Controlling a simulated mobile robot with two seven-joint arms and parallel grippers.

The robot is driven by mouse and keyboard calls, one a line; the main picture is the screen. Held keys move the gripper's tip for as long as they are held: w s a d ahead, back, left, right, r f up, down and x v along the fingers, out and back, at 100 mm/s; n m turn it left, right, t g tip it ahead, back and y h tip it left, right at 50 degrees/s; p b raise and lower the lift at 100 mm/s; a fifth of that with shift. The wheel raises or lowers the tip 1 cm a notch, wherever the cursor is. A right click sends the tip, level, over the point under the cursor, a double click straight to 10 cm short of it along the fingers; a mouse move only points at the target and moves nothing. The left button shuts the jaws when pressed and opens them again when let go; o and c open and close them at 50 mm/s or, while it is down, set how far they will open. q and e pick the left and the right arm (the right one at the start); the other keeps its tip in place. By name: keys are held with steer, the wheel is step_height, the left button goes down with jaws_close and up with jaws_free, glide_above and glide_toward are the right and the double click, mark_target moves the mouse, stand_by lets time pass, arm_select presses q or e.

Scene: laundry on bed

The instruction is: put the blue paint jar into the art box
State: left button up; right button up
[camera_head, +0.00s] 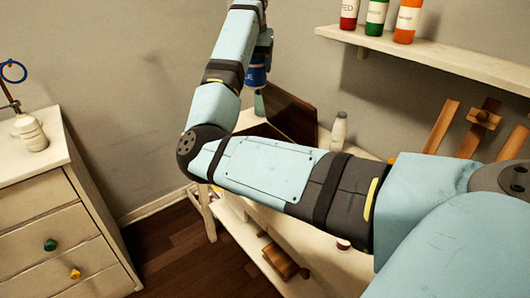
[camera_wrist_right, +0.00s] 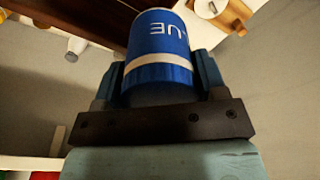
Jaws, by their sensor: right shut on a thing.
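The blue paint jar (camera_head: 257,76) is held in the air by my right gripper (camera_head: 262,50), partly hidden behind my right arm. In the right wrist view the blue jar (camera_wrist_right: 158,52) sits between both fingers of my right gripper (camera_wrist_right: 160,78), with part of its label showing. The art box appears to be the dark wooden box with its raised lid (camera_head: 291,117) on the white table below the jar. Most of the box's inside is hidden by my right arm. My left gripper is not in view.
Red, green and orange paint bottles (camera_head: 376,18) stand on a wall shelf (camera_head: 430,52). A pale bottle (camera_head: 339,131) stands beside the box lid, and a wooden easel (camera_head: 480,120) is at the right. A white drawer cabinet (camera_head: 50,215) stands at the left.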

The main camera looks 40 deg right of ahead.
step_height(320, 180, down, 27)
steer(key=b, duration=0.7)
steer(key=shift+f+b, duration=0.1)
steer(key=shift+b, duration=0.25)
steer(key=shift+f, duration=0.2)
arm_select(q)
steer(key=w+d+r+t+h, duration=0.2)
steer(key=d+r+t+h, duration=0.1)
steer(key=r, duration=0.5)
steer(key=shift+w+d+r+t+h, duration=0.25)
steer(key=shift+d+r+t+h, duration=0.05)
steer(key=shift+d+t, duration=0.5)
arm_select(e)
steer(key=shift+r, duration=0.15)
steer(key=shift+s, duration=0.1)
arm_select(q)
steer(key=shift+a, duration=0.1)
